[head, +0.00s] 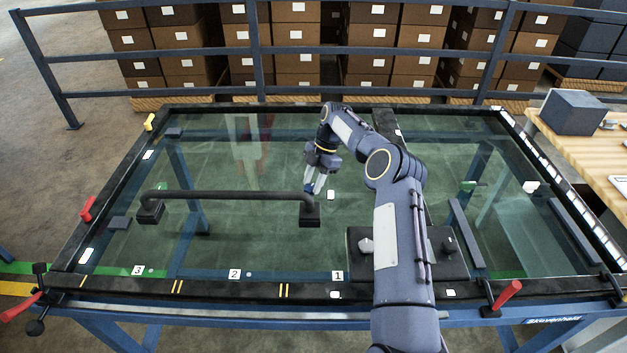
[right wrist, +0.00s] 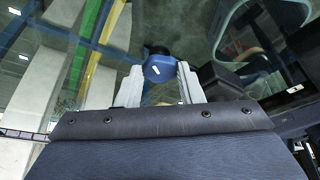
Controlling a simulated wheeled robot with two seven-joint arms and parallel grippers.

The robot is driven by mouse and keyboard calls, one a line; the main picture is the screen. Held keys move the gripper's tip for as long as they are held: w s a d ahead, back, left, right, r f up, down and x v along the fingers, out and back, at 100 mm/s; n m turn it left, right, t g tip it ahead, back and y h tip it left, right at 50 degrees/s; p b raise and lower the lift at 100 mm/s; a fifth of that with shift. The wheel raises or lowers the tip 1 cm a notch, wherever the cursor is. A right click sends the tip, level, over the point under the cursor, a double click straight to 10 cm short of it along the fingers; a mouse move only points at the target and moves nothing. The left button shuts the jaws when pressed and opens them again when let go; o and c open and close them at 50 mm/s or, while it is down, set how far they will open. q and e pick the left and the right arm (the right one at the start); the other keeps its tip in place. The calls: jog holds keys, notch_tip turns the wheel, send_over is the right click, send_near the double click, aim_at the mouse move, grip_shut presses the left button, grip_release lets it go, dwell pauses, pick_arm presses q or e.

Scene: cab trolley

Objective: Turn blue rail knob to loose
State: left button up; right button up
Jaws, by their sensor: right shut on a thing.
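The blue rail knob (right wrist: 158,68) sits between the two pale fingers of my right gripper (right wrist: 160,82) in the right wrist view, with a short white mark on its face. In the head view my right gripper (head: 315,180) reaches down to the right end of the black rail (head: 225,196), with a bit of blue (head: 309,188) between its fingers. The fingers are shut on the knob. The rail lies over the glass panel, with a black block foot (head: 310,215) at its right end. My left gripper is not in view.
The glass panel (head: 255,240) rests in a dark frame on a blue trolley. Red handles (head: 508,294) and (head: 87,208) stand at its edges. A wooden table (head: 590,145) with a grey box (head: 573,112) is at the right. A blue railing (head: 180,53) runs behind.

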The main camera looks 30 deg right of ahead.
dwell(0.3)
jog(key=o, duration=1)
jog(key=v, duration=0.7)
jog(key=shift+r+p, duration=0.4)
jog(key=shift+d, duration=0.15)
